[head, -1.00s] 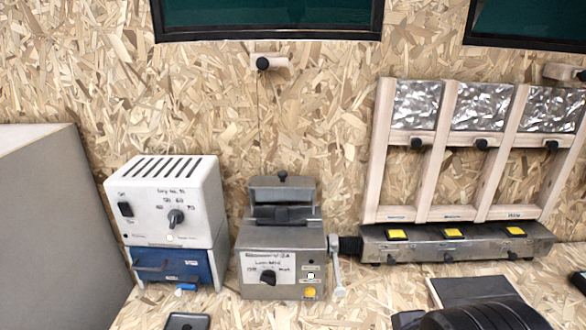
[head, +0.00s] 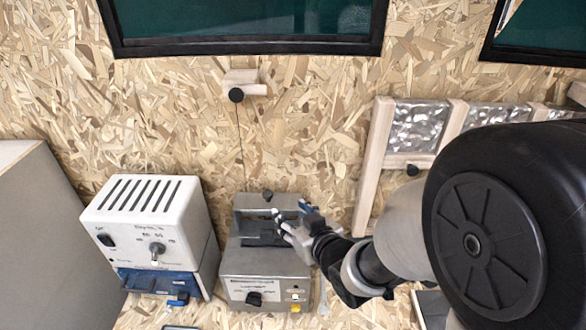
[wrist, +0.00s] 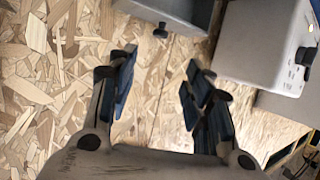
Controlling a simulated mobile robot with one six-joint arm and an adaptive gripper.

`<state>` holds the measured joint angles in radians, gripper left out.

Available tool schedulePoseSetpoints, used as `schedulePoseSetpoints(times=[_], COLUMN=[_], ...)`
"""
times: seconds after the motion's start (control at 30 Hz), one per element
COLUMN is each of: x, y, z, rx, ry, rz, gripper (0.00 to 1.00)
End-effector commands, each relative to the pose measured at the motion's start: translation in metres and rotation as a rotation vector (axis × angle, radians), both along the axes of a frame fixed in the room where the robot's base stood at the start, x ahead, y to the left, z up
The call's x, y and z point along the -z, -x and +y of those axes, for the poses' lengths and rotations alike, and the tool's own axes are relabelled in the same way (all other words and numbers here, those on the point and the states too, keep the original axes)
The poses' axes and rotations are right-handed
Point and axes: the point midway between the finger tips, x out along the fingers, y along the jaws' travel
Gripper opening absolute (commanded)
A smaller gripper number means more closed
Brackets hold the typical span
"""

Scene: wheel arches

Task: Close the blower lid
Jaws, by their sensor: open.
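The blower (head: 265,270) is a grey metal box with a front dial, standing against the chipboard wall in the head view. Its grey lid (head: 268,201) is raised at the back, with a small dark knob at its top. My gripper (head: 297,222) is at the right of the lid, overlapping its right side in the picture; whether they touch cannot be told. In the wrist view my gripper (wrist: 160,82) is open, with nothing between its fingers. A grey part with a dark knob (wrist: 160,31), seemingly the lid, lies beyond the fingertips.
A white control box (head: 155,215) sits on a blue unit (head: 160,284) left of the blower. A wooden frame (head: 372,165) stands to the right. A grey panel (head: 45,250) bounds the far left. A wall peg (head: 245,90) is above.

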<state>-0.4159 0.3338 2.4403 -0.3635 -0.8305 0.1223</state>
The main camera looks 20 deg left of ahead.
Motion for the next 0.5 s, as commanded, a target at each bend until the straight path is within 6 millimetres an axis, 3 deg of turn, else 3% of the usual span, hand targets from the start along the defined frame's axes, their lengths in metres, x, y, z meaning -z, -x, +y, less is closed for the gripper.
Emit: schedulePoseSetpoints(times=[0.5], x=[0.044], y=[-0.078], z=[0.066], rx=[0.001], ry=[0.002], rz=[0.0], gripper=[0.46])
